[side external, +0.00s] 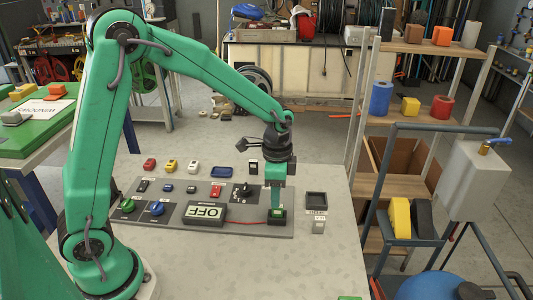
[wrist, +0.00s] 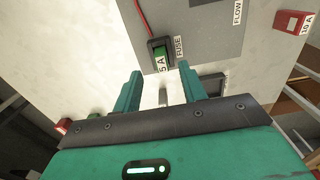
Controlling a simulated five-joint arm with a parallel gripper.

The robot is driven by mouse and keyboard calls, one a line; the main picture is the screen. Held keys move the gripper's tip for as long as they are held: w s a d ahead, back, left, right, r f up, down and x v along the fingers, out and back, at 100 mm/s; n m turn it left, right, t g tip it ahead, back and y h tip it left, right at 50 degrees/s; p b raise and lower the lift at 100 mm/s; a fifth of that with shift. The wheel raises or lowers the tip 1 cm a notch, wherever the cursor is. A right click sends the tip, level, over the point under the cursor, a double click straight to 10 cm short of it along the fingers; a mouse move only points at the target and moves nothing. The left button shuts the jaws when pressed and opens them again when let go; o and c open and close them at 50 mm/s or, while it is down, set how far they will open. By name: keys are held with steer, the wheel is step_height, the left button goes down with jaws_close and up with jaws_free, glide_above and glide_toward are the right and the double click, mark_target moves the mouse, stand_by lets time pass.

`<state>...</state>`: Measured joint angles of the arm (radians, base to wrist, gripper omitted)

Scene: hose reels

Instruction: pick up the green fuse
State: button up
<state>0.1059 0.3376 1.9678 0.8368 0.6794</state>
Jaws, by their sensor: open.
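The green fuse (wrist: 160,53), marked 5 A, sits in a black holder labelled FUSE on the grey panel (wrist: 205,38). In the side external view the green fuse (side external: 278,212) shows only partly at the right end of the panel, under my gripper (side external: 277,205). In the wrist view my gripper (wrist: 157,68) is open, with its two teal fingers apart and nothing between them. The fuse appears just beyond the fingertips, between their lines. I cannot tell whether the fingers touch it.
A dark square tray (side external: 316,200) stands to the right. Red, yellow and white blocks (side external: 171,166) and a blue dish (side external: 228,172) line the back. The table front is mostly clear.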

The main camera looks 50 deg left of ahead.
mark_target(277, 213)
steer(key=shift+f, duration=0.1)
steer(key=shift+w+f, duration=0.15)
steer(key=shift+f, duration=2.4)
jaws_close()
